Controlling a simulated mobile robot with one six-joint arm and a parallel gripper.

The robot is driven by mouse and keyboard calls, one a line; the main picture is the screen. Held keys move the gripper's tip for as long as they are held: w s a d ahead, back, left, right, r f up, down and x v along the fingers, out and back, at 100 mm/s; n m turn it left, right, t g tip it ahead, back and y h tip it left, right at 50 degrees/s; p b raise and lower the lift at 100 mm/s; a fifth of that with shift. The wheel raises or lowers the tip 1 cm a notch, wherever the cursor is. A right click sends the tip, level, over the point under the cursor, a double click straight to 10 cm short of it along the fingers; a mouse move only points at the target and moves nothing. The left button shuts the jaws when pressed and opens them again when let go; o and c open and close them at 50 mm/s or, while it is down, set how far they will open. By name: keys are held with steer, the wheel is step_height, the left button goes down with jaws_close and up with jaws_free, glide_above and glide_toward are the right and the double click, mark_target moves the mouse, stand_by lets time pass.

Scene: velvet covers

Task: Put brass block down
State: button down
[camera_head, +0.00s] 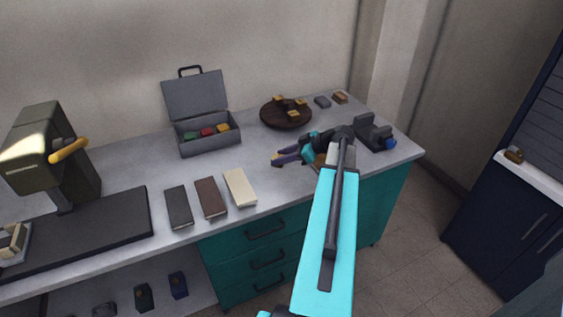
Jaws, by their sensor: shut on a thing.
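My gripper (283,157) is over the right part of the grey worktop (140,168), with its fingers pointing left. It is shut on a small yellowish block, the brass block (276,155), of which only a little shows between the dark fingertips. I cannot tell whether the block touches the worktop. A round dark wooden tray (266,119) lies behind the gripper and carries several other small brass-coloured blocks.
An open grey box (210,147) with coloured pieces stands behind left. Three books (210,197) lie near the front edge. A dark vise-like tool (372,132) stands at right. Two small blocks (322,102) lie at the back. Worktop between the books and box is clear.

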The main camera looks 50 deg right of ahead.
steer(key=shift+w, duration=0.15)
steer(key=shift+w+d, duration=0.35)
steer(key=shift+w, duration=0.15)
steer(key=shift+f+p, duration=0.9)
steer(key=shift+f, duration=0.85)
steer(key=shift+f, duration=0.1)
steer(key=c, duration=1.2)
jaws_free()
steer(key=shift+s, duration=0.1)
steer(key=shift+b+v, duration=1.75)
steer(key=shift+v, duration=4.25)
steer(key=shift+a, duration=0.1)
